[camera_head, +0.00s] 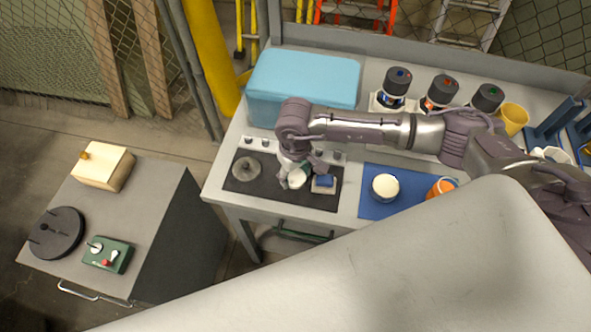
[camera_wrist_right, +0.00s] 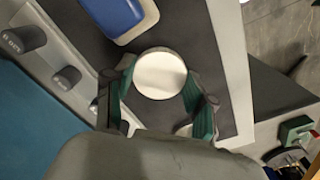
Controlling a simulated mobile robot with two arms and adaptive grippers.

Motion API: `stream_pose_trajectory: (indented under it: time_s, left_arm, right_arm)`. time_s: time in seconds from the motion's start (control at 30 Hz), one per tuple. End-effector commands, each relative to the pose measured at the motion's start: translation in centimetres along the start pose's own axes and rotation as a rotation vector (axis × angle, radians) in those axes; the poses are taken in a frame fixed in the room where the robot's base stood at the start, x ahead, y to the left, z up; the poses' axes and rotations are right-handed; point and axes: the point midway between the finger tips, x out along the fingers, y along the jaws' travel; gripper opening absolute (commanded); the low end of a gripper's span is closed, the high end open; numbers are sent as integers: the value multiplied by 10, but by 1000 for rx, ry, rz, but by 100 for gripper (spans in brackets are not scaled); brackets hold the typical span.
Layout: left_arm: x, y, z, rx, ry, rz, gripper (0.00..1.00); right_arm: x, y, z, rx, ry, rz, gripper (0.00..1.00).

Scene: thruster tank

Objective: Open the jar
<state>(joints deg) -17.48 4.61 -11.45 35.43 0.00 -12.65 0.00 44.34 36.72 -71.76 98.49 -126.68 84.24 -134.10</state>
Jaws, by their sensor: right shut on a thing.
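My right gripper (camera_head: 297,180) reaches down over the dark hob panel at the left of the bench. It is shut on a white round thing (camera_head: 297,178), which may be a lid. In the right wrist view this round white top (camera_wrist_right: 160,74) sits between the two green-padded fingers (camera_wrist_right: 160,98). A round jar-like container (camera_head: 385,187) with a cream top stands on the blue mat, apart from the gripper. I cannot tell whether that top is a lid or its contents. My left gripper is not in view.
A blue-topped block (camera_head: 323,183) lies right beside the gripper on the panel (camera_head: 247,184). An orange container (camera_head: 441,187) is on the blue mat (camera_head: 371,211). A light-blue box (camera_head: 304,82), dark-capped containers (camera_head: 441,91) and a yellow cup (camera_head: 513,117) stand behind.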

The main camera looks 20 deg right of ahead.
Motion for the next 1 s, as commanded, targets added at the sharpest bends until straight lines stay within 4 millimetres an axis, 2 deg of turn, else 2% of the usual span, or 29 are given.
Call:
stream_pose_trajectory:
  time_s: [0.37,0.4,0.5,0.93,1.0]
  left_arm:
    - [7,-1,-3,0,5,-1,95]
    - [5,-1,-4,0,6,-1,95]
    - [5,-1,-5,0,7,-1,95]
    - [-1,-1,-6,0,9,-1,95]
    - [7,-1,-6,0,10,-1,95]
  right_arm:
    - [5,0,0,0,1,1,14]
    - [3,0,0,0,1,1,62]
    - [3,0,0,0,1,1,78]
    - [-3,0,0,1,1,0,80]
    - [-10,1,-2,0,5,2,80]
